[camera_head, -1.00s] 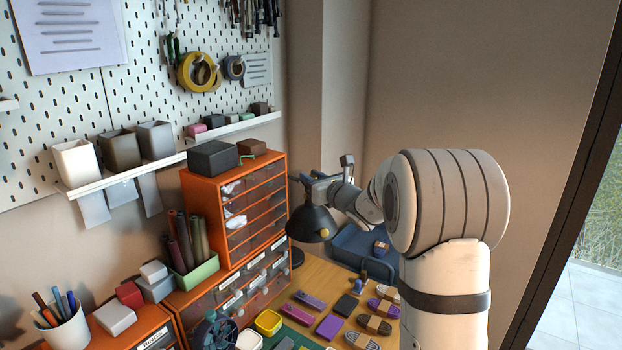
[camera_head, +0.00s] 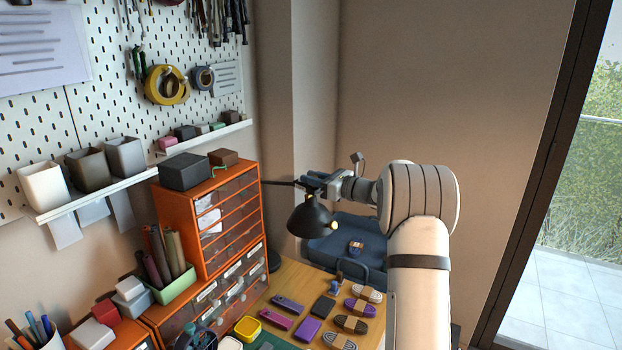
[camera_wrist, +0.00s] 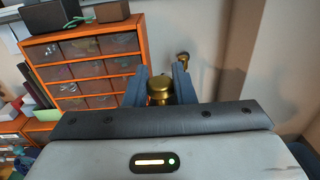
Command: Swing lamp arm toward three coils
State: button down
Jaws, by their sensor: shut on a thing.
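The black desk lamp shade (camera_head: 314,222) hangs over the back of the wooden desk, right of its dark base (camera_head: 274,261). Its thin dark arm (camera_head: 282,183) runs from beside the orange drawer cabinet to my gripper (camera_head: 316,182). My gripper is shut on the lamp arm near the shade. In the wrist view a brass knob (camera_wrist: 160,89) shows between my fingers; the exact contact is hidden. Several cord coils lie at the desk's right, including a pale one (camera_head: 367,293), a purple one (camera_head: 360,308) and a dark tan one (camera_head: 350,324), below and right of the shade.
The orange drawer cabinet (camera_head: 216,245) stands left of the lamp, with dark boxes on top. A blue chair or bin (camera_head: 340,246) is behind the desk. Purple and dark blocks lie below the lamp. The wall corner is behind my gripper.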

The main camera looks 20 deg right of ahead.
jog(key=c, duration=1.3)
grip_release()
jog(key=shift+s, duration=0.15)
jog(key=b+v, duration=0.2)
jog(key=v, duration=0.5)
jog(key=shift+s+d, duration=0.2)
jog(key=shift+s, duration=0.05)
jog(key=shift+a, duration=0.1)
